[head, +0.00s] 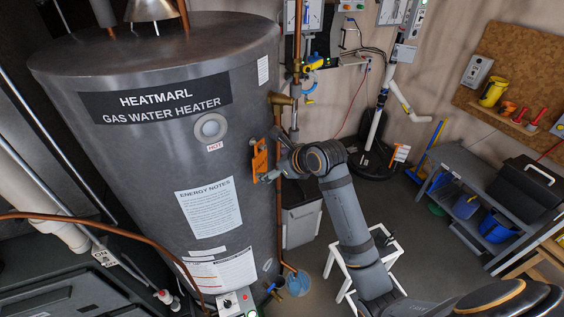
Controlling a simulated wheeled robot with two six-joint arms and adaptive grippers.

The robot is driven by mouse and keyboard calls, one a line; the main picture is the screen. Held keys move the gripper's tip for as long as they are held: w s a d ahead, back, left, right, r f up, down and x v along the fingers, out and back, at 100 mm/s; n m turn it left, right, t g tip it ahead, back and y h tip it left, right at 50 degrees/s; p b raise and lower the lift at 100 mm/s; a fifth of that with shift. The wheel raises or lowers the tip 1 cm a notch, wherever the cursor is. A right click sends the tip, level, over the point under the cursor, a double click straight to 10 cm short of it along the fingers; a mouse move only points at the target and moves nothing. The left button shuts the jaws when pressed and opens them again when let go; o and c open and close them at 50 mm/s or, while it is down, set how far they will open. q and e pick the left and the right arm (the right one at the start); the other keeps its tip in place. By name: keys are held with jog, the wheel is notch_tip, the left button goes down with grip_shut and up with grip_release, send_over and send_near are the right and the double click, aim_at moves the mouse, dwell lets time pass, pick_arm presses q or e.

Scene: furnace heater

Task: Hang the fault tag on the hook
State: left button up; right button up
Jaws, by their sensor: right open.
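The orange fault tag (259,160) stands upright close against the right side of the grey water heater (150,130), just left of the vertical copper pipe. My right gripper (266,178) is open at the tag's lower right edge. At this size I cannot tell whether its fingers touch the tag. The hook is too small or hidden to make out, so I cannot tell whether the tag hangs on it. My left gripper is out of view.
A brass valve (281,99) and the copper pipe (279,215) run close beside the tag. A white-framed stool (392,252) stands below my right arm. A grey workbench (480,190) is at the right, with open floor before it.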

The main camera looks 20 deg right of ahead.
jog(key=v, duration=0.8)
jog(key=shift+s, duration=0.1)
